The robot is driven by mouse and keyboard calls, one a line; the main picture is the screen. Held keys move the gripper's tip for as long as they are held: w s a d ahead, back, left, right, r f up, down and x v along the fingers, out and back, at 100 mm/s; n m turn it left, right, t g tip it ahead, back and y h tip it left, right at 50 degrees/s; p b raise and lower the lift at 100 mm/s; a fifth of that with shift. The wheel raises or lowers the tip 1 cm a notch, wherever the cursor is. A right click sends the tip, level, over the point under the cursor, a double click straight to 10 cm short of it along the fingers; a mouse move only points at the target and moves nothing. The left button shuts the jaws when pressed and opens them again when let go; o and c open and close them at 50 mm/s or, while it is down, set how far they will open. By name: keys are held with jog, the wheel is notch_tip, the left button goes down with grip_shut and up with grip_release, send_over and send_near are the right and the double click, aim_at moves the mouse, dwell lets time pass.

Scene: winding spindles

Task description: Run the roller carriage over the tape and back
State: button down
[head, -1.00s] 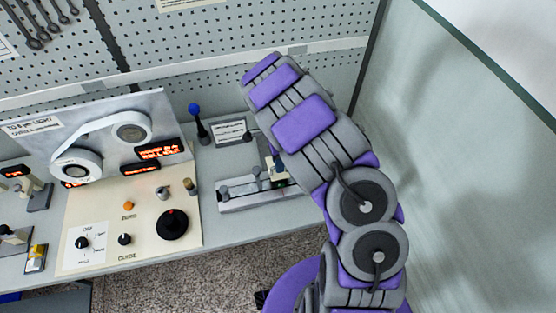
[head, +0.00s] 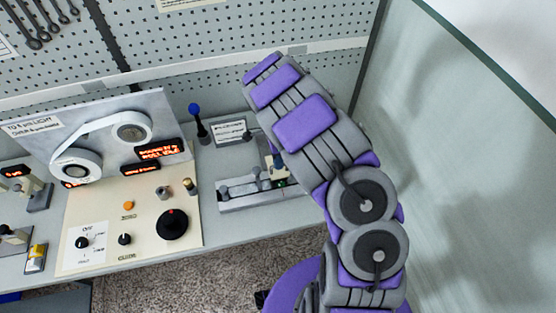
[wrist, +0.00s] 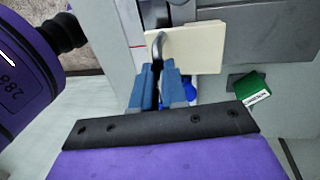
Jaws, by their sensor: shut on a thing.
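In the wrist view, my gripper (wrist: 160,85) has its blue fingers closed around a grey bent metal handle (wrist: 158,45). The handle stands against a cream block (wrist: 200,48), which looks like part of the roller carriage. In the head view, the grey rail fixture (head: 237,205) sits on the bench, and its right end is hidden by my arm. My gripper is mostly hidden there. I cannot make out the tape under the carriage or the roller's contact.
A cream control panel (head: 105,245) with knobs and lit displays stands left of the fixture. A blue-knobbed lever (head: 195,110) rises behind it. A pegboard wall (head: 210,60) is at the back, and a partition (head: 460,160) is at the right. A green tag (wrist: 252,88) lies nearby.

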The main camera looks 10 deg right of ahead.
jog(key=w+b, duration=0.2)
jog(key=w, duration=0.9)
jog(key=shift+b, duration=0.4)
jog(key=shift+w, duration=0.1)
jog(key=c, duration=1.2)
grip_release()
jog(key=shift+w, duration=0.2)
jog(key=shift+c, duration=0.2)
jog(key=shift+o, duration=0.4)
jog(key=shift+s, duration=0.1)
jog(key=shift+r, duration=0.1)
